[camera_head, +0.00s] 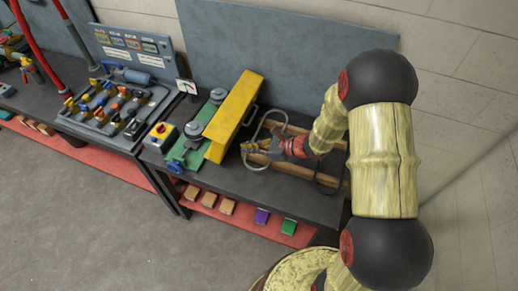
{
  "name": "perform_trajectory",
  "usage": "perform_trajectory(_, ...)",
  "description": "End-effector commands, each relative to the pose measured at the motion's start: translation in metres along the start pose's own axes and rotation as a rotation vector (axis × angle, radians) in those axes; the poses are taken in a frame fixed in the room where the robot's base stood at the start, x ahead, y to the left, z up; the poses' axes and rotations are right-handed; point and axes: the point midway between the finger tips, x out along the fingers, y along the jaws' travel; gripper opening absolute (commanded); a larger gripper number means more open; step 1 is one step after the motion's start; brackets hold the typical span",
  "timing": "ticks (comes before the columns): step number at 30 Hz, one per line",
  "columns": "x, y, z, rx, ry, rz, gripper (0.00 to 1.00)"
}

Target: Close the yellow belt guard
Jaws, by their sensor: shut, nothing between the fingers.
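The yellow belt guard (234,112) is a long folded cover. It stands tilted up on the right side of a green base (184,155) on the dark bench. Grey pulleys (193,130) on the base show uncovered to its left. My gripper (246,147) is shut and empty, just right of the guard's lower right part. I cannot tell whether the fingertips touch the guard. A thin handle shows on the guard's right face, and the rest of that face is partly hidden.
A tray of valves (112,108) is farther left. A wooden frame with a grey cable loop (268,121) lies around my gripper. Several blocks line the red lower shelf (228,221).

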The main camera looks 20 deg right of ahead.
Motion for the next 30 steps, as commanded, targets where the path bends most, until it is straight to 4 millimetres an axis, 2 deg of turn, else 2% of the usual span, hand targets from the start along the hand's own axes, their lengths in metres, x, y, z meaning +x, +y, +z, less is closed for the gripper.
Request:
perform_trajectory(1, 0.009, 0.001, 0.002, -0.004, 0.0, 0.003, 0.0)
perform_trajectory(4, 0.018, 0.0, 0.015, -0.004, 0.0, 0.001, 0.0)
perform_trajectory(9, 0.029, 0.0, 0.025, -0.002, 0.0, 0.001, 0.0)
perform_trajectory(30, 0.029, 0.0, 0.036, -0.003, 0.027, 0.0, 0.0)
